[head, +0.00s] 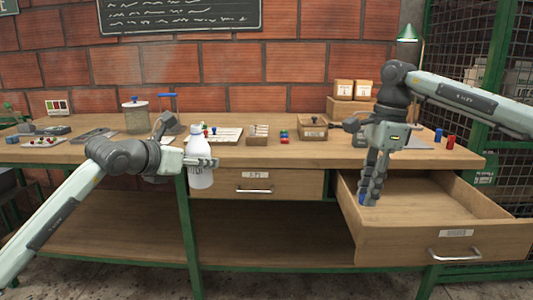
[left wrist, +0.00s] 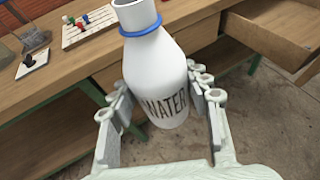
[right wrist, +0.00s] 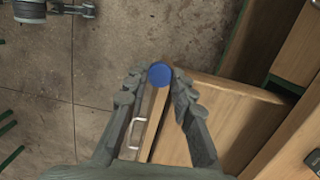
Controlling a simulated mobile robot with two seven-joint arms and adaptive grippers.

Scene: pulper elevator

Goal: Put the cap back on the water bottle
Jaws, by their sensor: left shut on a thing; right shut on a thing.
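The white water bottle (head: 201,160) is upright in my left gripper (head: 207,163), in front of the table's front edge. In the left wrist view the bottle (left wrist: 158,70) shows its WATER lettering, a blue ring (left wrist: 141,27) at the neck and an open mouth with no cap on it. My right gripper (head: 366,197) points down over the open right drawer and is shut on the blue cap (head: 363,200). The cap also shows between the fingertips in the right wrist view (right wrist: 160,74). The cap is well to the right of the bottle and lower than its mouth.
The open drawer (head: 440,228) juts out at the right and looks empty. The closed drawer (head: 253,184) is right of the bottle. On the table are a glass jar (head: 136,116), a wooden box (head: 313,129) and red and blue pieces. A green mesh cage stands at the right.

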